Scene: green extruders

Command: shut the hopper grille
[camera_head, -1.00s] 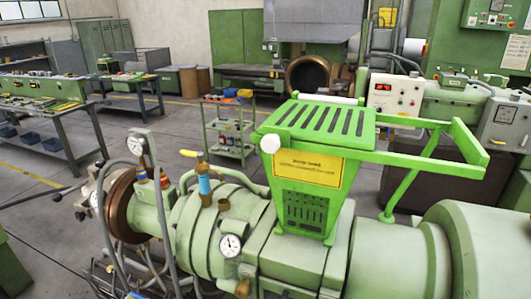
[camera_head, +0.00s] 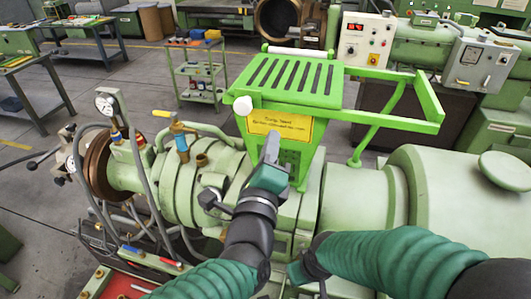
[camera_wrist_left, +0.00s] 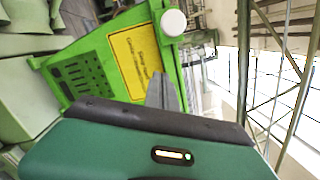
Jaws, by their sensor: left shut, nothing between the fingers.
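The hopper grille (camera_head: 292,80) is a bright green slotted plate lying roughly flat over the top of the green hopper (camera_head: 302,165); I cannot tell whether it sits fully down. A white round knob (camera_head: 243,106) is at its front left corner, and it also shows in the left wrist view (camera_wrist_left: 173,22). My left gripper (camera_head: 272,143) is shut and empty, in front of the hopper and below the yellow label (camera_head: 282,124). In the left wrist view its grey fingers (camera_wrist_left: 163,92) overlap the label's edge. My right gripper (camera_head: 303,272) is low, partly hidden, its fingers unclear.
A green side frame (camera_head: 405,119) extends right from the hopper. The extruder barrel (camera_head: 350,195) runs beneath, with gauges, valves and hoses (camera_head: 108,103) on the left. A control box (camera_head: 366,40) stands behind. A trolley (camera_head: 197,72) and open floor lie at back left.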

